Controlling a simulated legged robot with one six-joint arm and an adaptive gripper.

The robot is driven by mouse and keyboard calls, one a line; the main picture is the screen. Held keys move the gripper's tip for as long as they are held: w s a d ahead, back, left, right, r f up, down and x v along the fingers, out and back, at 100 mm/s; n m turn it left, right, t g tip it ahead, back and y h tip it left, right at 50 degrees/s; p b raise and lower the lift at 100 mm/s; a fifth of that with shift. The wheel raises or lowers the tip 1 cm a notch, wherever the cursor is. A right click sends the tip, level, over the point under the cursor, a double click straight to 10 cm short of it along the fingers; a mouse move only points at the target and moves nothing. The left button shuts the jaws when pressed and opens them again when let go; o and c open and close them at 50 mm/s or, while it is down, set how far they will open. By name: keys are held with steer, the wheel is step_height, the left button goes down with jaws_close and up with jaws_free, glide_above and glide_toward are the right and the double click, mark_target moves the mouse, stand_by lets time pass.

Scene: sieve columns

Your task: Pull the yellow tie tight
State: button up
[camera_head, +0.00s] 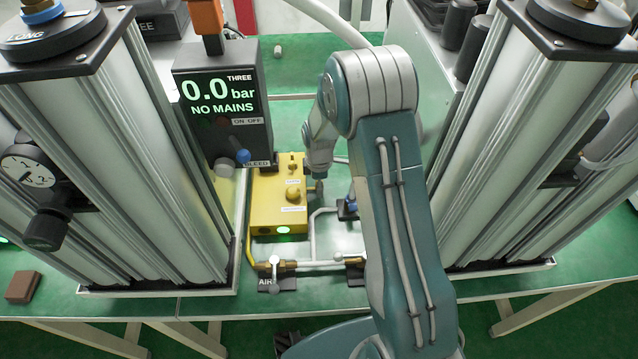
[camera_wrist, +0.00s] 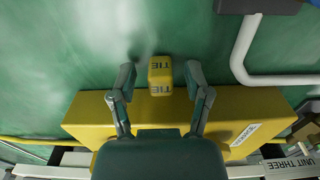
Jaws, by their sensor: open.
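My gripper (camera_wrist: 161,74) is open, with one finger on each side of the tie. In the head view I cannot make out the tie, and my arm hides most of the gripper.
The yellow box (camera_head: 265,205) with a green light stands on the green bench between two silver columns (camera_head: 150,150) (camera_head: 500,140). A display (camera_head: 222,95) reading 0.0 bar, NO MAINS, hangs above it. Pipes with a valve (camera_head: 274,262) run in front. A pale pipe (camera_wrist: 240,55) bends right of the tie.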

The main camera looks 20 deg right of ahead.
mark_target(332, 189)
jaws_close()
steer(key=shift+s+d, duration=0.2)
steer(key=shift+d, duration=0.65)
steer(key=shift+s+d, duration=0.15)
steer(key=shift+d, duration=0.65)
steer(key=shift+c, duration=0.3)
jaws_free()
steer(key=shift+o, duration=0.3)
steer(key=shift+d, duration=0.15)
steer(key=shift+r, duration=0.15)
